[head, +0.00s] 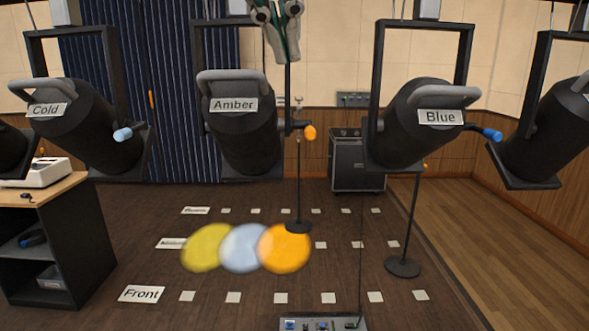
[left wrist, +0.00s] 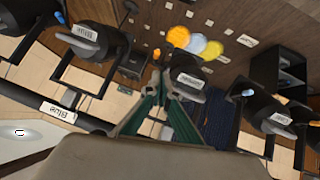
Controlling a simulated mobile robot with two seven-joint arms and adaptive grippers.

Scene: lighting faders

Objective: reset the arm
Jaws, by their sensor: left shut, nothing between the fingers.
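The Cold lamp (head: 75,130) hangs to the left, and the Blue lamp (head: 415,135) to the right. Light blue, orange and blue knobs stick out from the sides of these lamps. My right gripper is in neither view.
Yellow (head: 203,249), pale blue (head: 244,249) and orange (head: 285,249) light spots lie on the dark floor. A floor label (head: 142,294) reads Front. A shelf cabinet (head: 60,240) stands left. Stands and a black amplifier (head: 357,165) are behind the lamps. Floor space lies right.

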